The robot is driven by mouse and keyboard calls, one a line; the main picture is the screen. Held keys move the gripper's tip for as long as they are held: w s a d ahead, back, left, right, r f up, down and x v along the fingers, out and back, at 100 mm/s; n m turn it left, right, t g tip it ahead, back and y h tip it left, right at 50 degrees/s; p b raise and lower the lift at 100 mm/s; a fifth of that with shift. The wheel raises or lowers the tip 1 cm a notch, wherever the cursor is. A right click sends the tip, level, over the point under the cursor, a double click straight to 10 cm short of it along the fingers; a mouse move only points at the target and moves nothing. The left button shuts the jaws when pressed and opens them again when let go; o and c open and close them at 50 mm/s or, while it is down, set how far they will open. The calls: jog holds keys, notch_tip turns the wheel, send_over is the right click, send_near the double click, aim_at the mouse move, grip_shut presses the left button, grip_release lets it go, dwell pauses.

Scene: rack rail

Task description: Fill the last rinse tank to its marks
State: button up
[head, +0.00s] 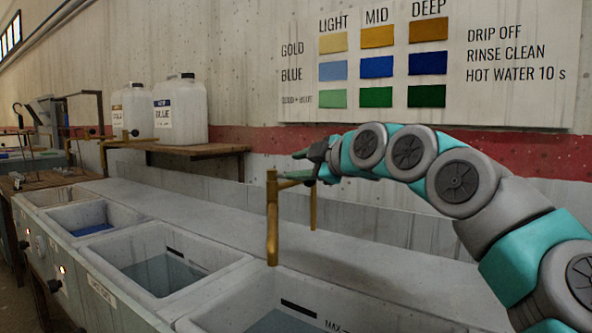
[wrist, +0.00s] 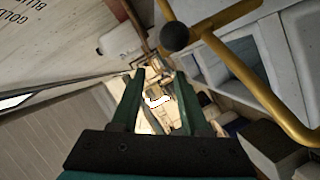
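The nearest rinse tank (head: 235,308) is cut off by the bottom edge of the head view. Grey water (head: 283,322) shows in it, below a black mark (head: 298,309) and a partly visible MAX label (head: 334,325). A brass tap (head: 272,220) stands with its spout over this tank; its pipe also shows in the wrist view (wrist: 245,75). A dark round knob (wrist: 175,37) is beside the pipe. My gripper (head: 308,170) is at the tap's top. In the wrist view its green fingers (wrist: 159,76) are apart with nothing between them; the knob is just beyond the right fingertip.
Another tank (head: 165,270) with water lies left of it, then one with blue liquid (head: 92,228). White jugs (head: 180,108) stand on a wooden shelf (head: 195,150) by another brass tap (head: 103,155). A colour chart (head: 425,60) hangs on the wall behind my arm.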

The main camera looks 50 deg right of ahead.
jog(key=s+a+b, duration=0.1)
jog(key=s+a, duration=0.5)
jog(key=s, duration=0.2)
jog(key=shift+a+r, duration=0.4)
jog(key=shift+r, duration=0.05)
jog(key=shift+w, duration=0.1)
